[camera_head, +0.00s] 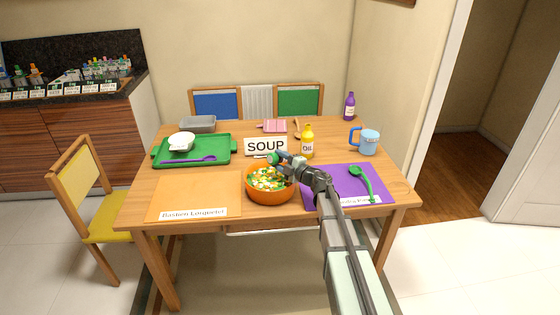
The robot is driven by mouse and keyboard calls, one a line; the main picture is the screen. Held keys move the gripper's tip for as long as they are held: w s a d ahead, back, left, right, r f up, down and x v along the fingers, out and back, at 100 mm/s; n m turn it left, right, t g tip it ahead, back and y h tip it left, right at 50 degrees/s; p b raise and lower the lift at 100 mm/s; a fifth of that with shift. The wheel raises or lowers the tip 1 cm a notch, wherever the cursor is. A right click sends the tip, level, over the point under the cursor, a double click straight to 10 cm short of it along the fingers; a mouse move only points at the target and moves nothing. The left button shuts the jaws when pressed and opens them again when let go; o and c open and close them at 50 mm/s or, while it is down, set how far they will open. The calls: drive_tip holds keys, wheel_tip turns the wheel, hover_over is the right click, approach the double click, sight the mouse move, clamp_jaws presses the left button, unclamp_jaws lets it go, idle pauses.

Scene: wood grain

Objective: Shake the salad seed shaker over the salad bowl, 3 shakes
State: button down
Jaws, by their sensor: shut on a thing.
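The salad bowl (270,199) is orange and stands near the front middle of the table, filled with a mix of green, white and orange pieces. My gripper (285,159) reaches in from the lower right and is above the bowl's back right part. It is shut on a small green and whitish thing, which I take to be the salad seed shaker (274,157). The shaker appears tilted, over the back part of the bowl. Its far end and any holes are too small to make out, and the fingers hide part of it.
A white SOUP sign (265,146) and a yellow oil bottle (307,142) stand close behind my gripper. A purple mat (325,195) with a green ladle (362,180) lies right, an orange mat (185,192) left. A blue mug (370,142) and green tray (220,145) are farther out.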

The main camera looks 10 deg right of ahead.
drive_tip(key=shift+f+n, duration=0.15)
drive_tip(key=shift+n, duration=0.75)
drive_tip(key=shift+r+n, duration=0.25)
drive_tip(key=shift+n, duration=0.45)
drive_tip(key=shift+r+n, duration=0.2)
drive_tip(key=shift+n, duration=0.5)
drive_tip(key=shift+r+n, duration=0.2)
drive_tip(key=shift+n, duration=0.5)
drive_tip(key=shift+r+n, duration=0.2)
drive_tip(key=shift+n, duration=0.5)
drive_tip(key=shift+r, duration=0.2)
drive_tip(key=shift+r, duration=2.35)
drive_tip(key=shift+f, duration=0.1)
